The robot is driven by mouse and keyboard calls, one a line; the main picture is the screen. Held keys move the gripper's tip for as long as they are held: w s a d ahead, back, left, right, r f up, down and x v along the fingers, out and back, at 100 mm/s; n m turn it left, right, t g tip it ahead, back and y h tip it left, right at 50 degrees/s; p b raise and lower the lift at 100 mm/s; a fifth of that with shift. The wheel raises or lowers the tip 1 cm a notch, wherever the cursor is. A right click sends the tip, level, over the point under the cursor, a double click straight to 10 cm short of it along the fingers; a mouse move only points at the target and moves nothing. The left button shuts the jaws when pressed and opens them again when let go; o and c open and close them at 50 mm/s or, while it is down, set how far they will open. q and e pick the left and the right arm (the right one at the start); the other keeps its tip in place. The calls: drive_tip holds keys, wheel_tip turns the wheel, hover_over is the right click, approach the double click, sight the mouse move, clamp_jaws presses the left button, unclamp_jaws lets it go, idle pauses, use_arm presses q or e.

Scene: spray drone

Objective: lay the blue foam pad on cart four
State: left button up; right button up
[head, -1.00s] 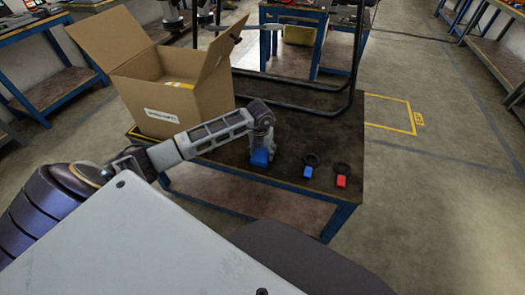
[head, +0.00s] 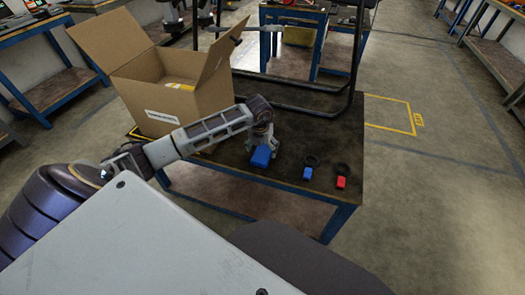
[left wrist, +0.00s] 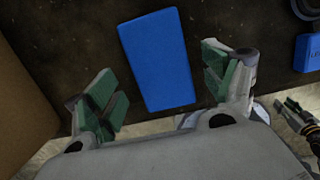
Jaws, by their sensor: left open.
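The blue foam pad (head: 261,156) lies on the dark-topped workbench (head: 330,212), right of the cardboard box. In the left wrist view the pad (left wrist: 157,60) is a plain blue rectangle on the dark top, slightly tilted in the picture. My left gripper (head: 267,150) is over the pad. In the left wrist view the left gripper (left wrist: 163,88) is open, with its green-padded fingers on either side of the pad's near end and visible gaps. I cannot tell how far the fingertips are above the bench top. No cart can be identified as cart four.
An open cardboard box (head: 168,100) stands on the bench's left. A blue tag (head: 307,173) and a red tag (head: 341,182), each with a black ring, lie on its right. A black tubular frame (head: 357,60) rises behind. The floor at right is clear, with yellow marking (head: 410,118).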

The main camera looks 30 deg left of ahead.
sight(261, 156)
use_arm(q)
wheel_tip(261, 156, up, 9)
drive_tip(key=s, duration=0.1)
drive_tip(key=shift+s+d+r+p, duration=0.15)
drive_tip(key=shift+d+p, duration=0.05)
drive_tip(key=shift+p, duration=0.25)
use_arm(e)
drive_tip(key=shift+s+d+f, duration=0.35)
drive_tip(key=shift+d+f, duration=0.15)
drive_tip(key=shift+f, duration=0.1)
drive_tip(key=shift+s+d+f, duration=0.3)
drive_tip(key=shift+d+f, duration=0.2)
drive_tip(key=shift+f, duration=0.05)
drive_tip(key=shift+w+a, duration=0.1)
